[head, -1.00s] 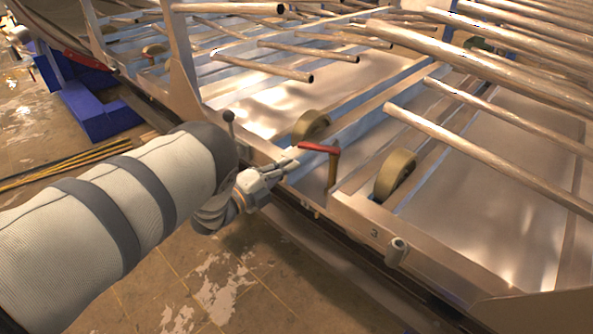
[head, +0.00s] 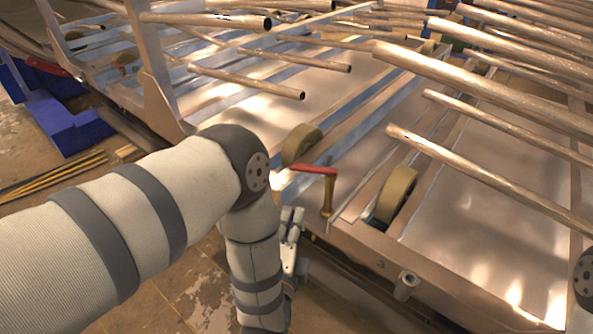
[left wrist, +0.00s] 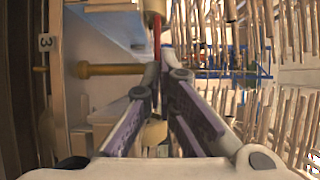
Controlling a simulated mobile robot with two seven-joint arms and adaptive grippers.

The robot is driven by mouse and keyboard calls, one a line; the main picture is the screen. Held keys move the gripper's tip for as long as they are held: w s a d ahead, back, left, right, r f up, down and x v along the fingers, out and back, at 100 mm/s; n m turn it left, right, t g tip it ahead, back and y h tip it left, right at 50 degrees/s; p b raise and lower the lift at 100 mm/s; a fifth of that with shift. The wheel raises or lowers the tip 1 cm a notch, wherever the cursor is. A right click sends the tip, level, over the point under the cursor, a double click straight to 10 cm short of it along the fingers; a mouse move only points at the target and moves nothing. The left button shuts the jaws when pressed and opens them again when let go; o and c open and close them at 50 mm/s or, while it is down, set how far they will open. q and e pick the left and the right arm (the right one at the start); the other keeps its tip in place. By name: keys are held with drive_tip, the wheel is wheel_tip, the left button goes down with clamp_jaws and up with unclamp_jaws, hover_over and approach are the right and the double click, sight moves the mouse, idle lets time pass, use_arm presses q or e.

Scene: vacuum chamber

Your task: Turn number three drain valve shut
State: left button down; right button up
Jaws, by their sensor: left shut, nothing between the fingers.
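The drain valve has a red lever (head: 312,168) on an upright brass stem (head: 327,197), standing at the near edge of the metal frame. The lever points left in the head view. My left gripper (head: 292,213) is just below and left of the lever, fingers pointing up and away, beside the frame's edge. In the left wrist view, the gripper (left wrist: 167,76) is shut and empty. The red lever (left wrist: 157,38) shows just beyond the fingertips; whether they touch it I cannot tell. My right gripper is out of view.
Long metal pipes (head: 480,90) overhang the frame at the right and back. A brass wheel (head: 396,193) and another wheel (head: 301,144) flank the valve. A short pipe stub (head: 405,286) sticks out at the near edge. Blue blocks (head: 70,130) lie on the floor at left.

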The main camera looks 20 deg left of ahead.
sight(298, 169)
use_arm(q)
drive_tip(key=w, duration=0.3)
drive_tip(key=w+a, duration=0.1)
drive_tip(key=w, duration=0.3)
drive_tip(key=w+b, duration=0.1)
drive_tip(key=w, duration=0.3)
drive_tip(key=shift+w+a+f, duration=0.1)
drive_tip(key=shift+a+f, duration=0.05)
drive_tip(key=shift+a, duration=0.2)
drive_tip(key=shift+w, duration=0.45)
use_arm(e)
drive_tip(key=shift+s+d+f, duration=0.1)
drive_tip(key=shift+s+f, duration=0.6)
use_arm(q)
drive_tip(key=shift+a, duration=0.1)
